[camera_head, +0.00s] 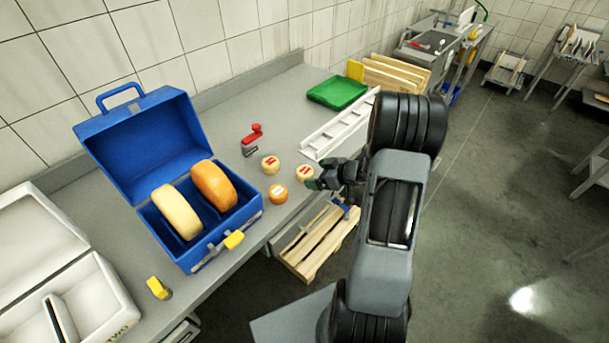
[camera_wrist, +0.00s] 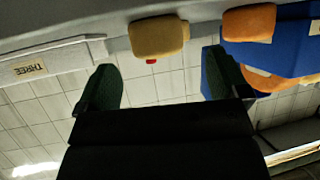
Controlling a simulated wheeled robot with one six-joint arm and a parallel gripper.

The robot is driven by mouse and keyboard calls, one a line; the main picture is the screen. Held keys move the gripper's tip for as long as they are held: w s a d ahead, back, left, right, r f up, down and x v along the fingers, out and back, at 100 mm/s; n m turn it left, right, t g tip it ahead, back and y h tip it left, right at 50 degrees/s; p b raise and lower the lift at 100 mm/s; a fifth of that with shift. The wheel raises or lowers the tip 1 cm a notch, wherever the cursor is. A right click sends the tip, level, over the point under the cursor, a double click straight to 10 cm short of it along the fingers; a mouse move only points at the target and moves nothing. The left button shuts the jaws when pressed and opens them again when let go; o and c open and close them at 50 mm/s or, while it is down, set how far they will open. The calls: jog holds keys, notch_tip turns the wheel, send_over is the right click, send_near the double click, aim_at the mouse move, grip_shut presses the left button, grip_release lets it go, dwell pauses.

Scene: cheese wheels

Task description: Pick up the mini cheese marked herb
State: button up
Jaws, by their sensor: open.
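Three mini cheeses sit on the grey counter in the head view: a pale one with a red mark (camera_head: 305,173) nearest my gripper, another pale one with a red mark (camera_head: 271,165) further back, and an orange one with a pale label (camera_head: 278,195). The labels are too small to read, so I cannot tell which is herb. My gripper (camera_head: 322,178) is open beside the nearest pale cheese. In the wrist view, which looks upside down, my open green fingers (camera_wrist: 161,80) have a pale cheese (camera_wrist: 157,38) ahead between them, and an orange cheese (camera_wrist: 249,23) to the right.
A blue open case (camera_head: 205,250) with two large cheese wheels stands left. A red-handled tool (camera_head: 252,135), a white rack (camera_head: 340,128) and a green tray (camera_head: 338,92) lie behind. A wooden pallet (camera_head: 318,243) is below the counter edge.

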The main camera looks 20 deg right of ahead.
aim_at(307, 171)
jog(key=shift+p+x, duration=0.35)
jog(key=shift+x, duration=2.45)
jog(key=shift+w+d+r, duration=0.1)
jog(key=shift+w, duration=0.1)
jog(key=c, duration=1)
jog(key=shift+r, duration=0.15)
jog(key=shift+c, duration=0.2)
jog(key=shift+r, duration=0.2)
notch_tip(307, 171, up, 3)
jog(key=shift+f, duration=0.2)
jog(key=s+d+r, duration=0.2)
jog(key=d+r, duration=0.3)
jog(key=d, duration=0.1)
jog(key=s+d+r, duration=0.2)
jog(key=d+r, duration=0.2)
jog(key=d, duration=0.3)
jog(key=shift+s+r, duration=0.35)
jog(key=shift+s, duration=0.05)
